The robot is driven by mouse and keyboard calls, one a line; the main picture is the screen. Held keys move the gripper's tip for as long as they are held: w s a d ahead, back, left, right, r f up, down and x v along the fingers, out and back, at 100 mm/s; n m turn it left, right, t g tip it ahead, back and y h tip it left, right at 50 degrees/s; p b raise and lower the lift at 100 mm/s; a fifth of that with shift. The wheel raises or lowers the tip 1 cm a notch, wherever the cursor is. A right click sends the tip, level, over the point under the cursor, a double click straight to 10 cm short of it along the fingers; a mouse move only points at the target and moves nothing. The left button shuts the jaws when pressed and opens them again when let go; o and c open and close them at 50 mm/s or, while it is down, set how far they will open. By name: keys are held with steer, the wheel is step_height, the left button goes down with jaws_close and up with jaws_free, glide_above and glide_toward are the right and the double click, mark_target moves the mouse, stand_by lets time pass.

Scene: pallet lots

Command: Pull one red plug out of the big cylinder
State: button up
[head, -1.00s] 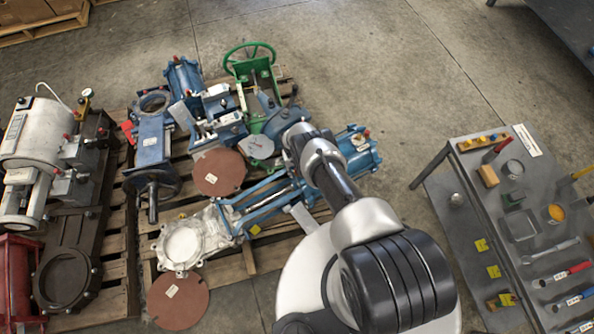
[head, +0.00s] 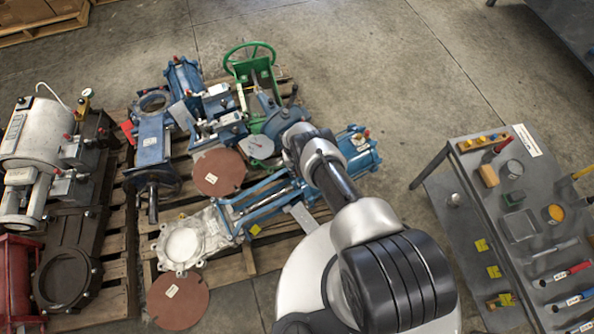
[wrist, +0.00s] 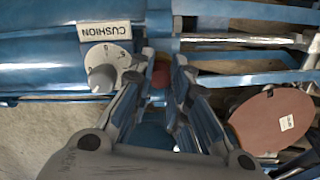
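The big blue cylinder (head: 357,158) lies on the pallet, partly behind my arm in the head view. A red plug (head: 366,134) shows on its right end. In the wrist view the blue cylinder (wrist: 50,62) carries a CUSHION label and a grey dial. My gripper (wrist: 163,60) is open over it, its fingers pointing up the picture. A red plug (wrist: 160,75) shows between the fingers, with a small gap on each side. I cannot tell how far the fingertips reach down beside it. My gripper is hidden by my arm in the head view.
A brown-red disc (wrist: 275,122) lies right of my gripper. A green handwheel valve (head: 250,65) and other blue valves crowd the pallet. A grey bench (head: 470,215) with tools stands at the right. The concrete floor behind is clear.

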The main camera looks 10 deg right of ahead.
jaws_close()
steer(key=shift+a+r+p, duration=0.2)
steer(key=shift+r+p, duration=2.35)
steer(key=shift+r, duration=0.5)
